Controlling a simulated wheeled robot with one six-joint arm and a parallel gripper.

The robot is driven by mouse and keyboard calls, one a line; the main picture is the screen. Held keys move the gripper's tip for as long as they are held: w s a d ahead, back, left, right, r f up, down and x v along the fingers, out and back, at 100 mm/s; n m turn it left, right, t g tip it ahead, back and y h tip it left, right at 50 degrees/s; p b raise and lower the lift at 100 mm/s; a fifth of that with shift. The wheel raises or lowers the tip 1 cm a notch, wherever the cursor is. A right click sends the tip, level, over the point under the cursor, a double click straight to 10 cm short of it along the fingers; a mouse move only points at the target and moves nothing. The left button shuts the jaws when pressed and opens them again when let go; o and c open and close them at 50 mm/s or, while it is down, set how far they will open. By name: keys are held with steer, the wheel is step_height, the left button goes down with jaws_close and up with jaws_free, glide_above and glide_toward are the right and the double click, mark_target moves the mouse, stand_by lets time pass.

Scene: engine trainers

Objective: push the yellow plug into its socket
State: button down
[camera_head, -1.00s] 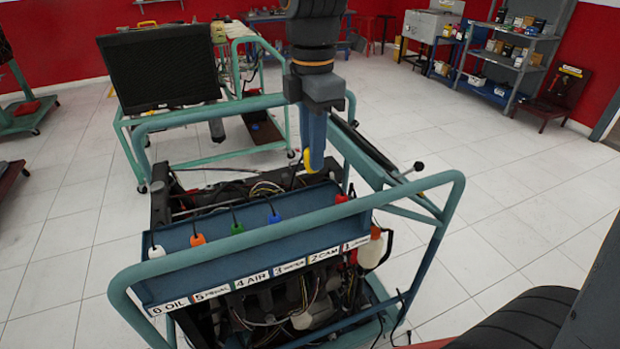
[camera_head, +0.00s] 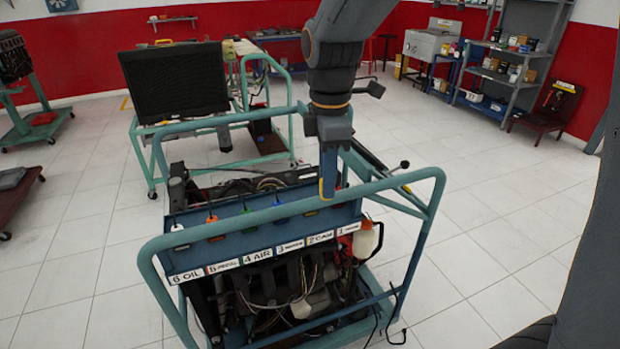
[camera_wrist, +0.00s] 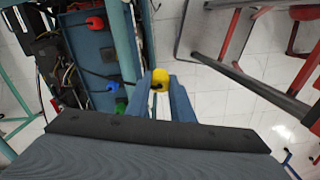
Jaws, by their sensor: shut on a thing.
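The yellow plug (camera_wrist: 160,78) is between the two fingertips of my gripper (camera_wrist: 163,85) in the wrist view. My gripper is shut on it. In the head view my gripper (camera_head: 327,185) points down by the right part of the blue panel box, and a thin yellow edge of the plug (camera_head: 321,188) shows. In the wrist view the plug appears right of the blue panel (camera_wrist: 90,48), apart from its row of plugs. A dark spot between the red and blue plugs may be the socket (camera_wrist: 107,54); I cannot tell surely.
White (camera_head: 178,228), orange (camera_head: 212,219), green (camera_head: 245,210) and blue (camera_head: 278,203) plugs stand along the panel, with a red plug (camera_wrist: 95,22) at its other end. Teal frame rails (camera_head: 410,178) surround the engine trainer. A dark cable runs towards the yellow plug.

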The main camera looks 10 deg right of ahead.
steer(key=w+d+f+m+b, duration=0.2)
steer(key=d+f+m, duration=0.3)
steer(key=f, duration=0.7)
steer(key=w+d+f+m+b, duration=0.2)
steer(key=d+f+m+b, duration=0.2)
steer(key=f, duration=0.9)
steer(key=w+d+f+m+b, duration=0.2)
steer(key=d+f+m+b, duration=0.2)
steer(key=d+f+m, duration=0.4)
step_height(320, 180, down, 5)
steer(key=shift+d+r+m, duration=0.1)
steer(key=shift+d+m, duration=0.15)
steer(key=shift+m, duration=0.45)
